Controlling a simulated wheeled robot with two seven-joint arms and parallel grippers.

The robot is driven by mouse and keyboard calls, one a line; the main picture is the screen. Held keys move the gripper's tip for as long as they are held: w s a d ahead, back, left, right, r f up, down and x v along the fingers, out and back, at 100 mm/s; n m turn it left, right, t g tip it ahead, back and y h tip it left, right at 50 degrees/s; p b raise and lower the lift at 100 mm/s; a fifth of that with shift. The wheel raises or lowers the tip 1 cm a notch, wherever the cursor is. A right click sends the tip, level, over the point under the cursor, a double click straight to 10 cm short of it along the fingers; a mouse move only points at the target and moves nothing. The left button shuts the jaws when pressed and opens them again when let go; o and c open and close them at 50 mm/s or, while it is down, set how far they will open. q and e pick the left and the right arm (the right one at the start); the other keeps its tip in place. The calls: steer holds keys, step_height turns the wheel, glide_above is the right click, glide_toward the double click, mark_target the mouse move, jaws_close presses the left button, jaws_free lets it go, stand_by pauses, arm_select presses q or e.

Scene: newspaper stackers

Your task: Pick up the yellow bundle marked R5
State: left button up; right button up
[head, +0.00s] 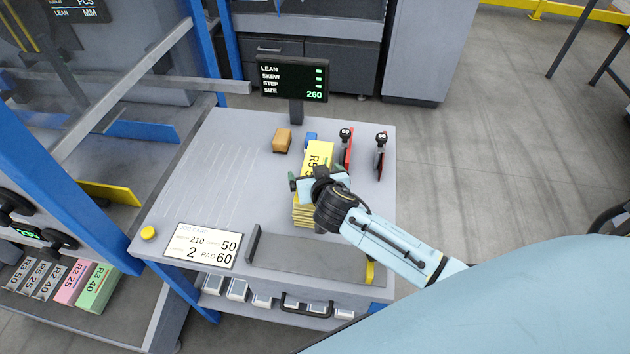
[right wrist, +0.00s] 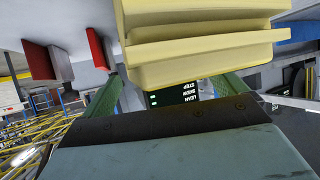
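The yellow bundle marked R5 (head: 320,152) lies on the grey worktable, its printed top partly covered by my right gripper. More yellow layers (head: 303,214) show below the gripper on its near side. In the right wrist view, the layered yellow stack (right wrist: 200,45) fills the upper middle. My right gripper (head: 318,176) is over the bundle. Its green fingers (right wrist: 165,92) stand apart, with the display showing between them. The stack hides part of the right-hand finger there, and I cannot tell whether the fingers touch it. My left gripper is not in view.
A display (head: 292,78) stands at the table's back edge. A job card (head: 200,246) and dark pad (head: 305,258) lie in front.

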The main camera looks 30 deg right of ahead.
steer(key=shift+s+f, duration=0.1)
steer(key=c, duration=1.9)
jaws_close()
